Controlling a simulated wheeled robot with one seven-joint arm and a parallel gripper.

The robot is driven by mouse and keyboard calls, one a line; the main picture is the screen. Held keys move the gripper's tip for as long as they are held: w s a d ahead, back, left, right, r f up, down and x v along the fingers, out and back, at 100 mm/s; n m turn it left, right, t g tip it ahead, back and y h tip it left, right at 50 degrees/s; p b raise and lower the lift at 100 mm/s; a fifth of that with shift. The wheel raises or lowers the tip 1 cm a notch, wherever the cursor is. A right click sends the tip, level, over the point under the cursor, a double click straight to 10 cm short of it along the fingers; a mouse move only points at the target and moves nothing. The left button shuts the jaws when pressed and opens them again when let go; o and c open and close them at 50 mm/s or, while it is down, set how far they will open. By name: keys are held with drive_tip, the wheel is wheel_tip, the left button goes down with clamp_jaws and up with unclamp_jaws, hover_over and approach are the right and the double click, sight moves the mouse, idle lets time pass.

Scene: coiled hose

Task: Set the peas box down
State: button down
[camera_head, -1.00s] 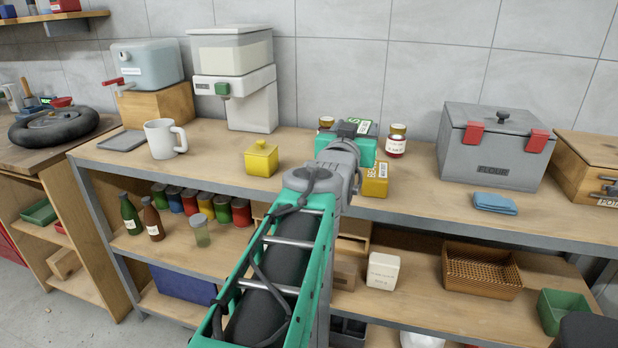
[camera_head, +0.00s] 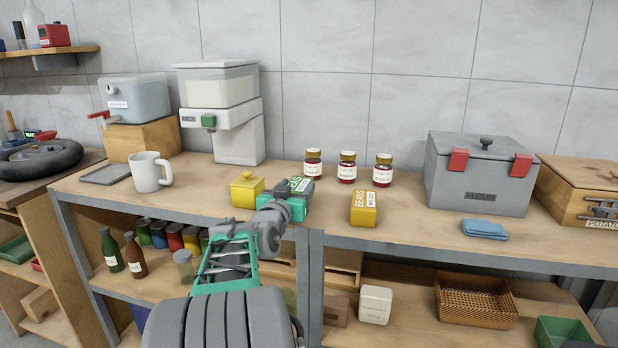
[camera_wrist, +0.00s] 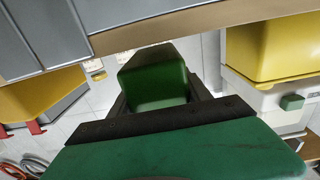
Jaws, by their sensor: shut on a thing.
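The peas box (camera_head: 300,184) is a small green box with a pale label on top. It is over the bench top, between the yellow lidded canister (camera_head: 247,190) and the yellow beans box (camera_head: 364,208). My gripper (camera_head: 288,197) is shut on it, with the hand partly hiding its near side. In the wrist view, the green peas box (camera_wrist: 155,78) is between the two dark fingers. I cannot tell whether its base touches the bench.
The bench top (camera_head: 410,225) has free room around the beans box. Three red jars (camera_head: 347,168) stand behind. A white dispenser (camera_head: 220,115) and a mug (camera_head: 151,172) are left; the grey flour bin (camera_head: 478,175) and blue cloth (camera_head: 485,229) are right.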

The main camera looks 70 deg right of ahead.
drive_tip(key=shift+w+f, duration=0.1)
drive_tip(key=shift+f, duration=0.55)
drive_tip(key=shift+f+b, duration=0.15)
drive_tip(key=shift+b, duration=0.15)
drive_tip(key=c, duration=0.9)
unclamp_jaws()
drive_tip(key=shift+f, duration=0.15)
drive_tip(key=shift+c, duration=0.2)
drive_tip(key=o, duration=0.5)
drive_tip(key=shift+c, duration=0.2)
drive_tip(key=shift+r+p, duration=0.25)
drive_tip(key=shift+p, duration=0.2)
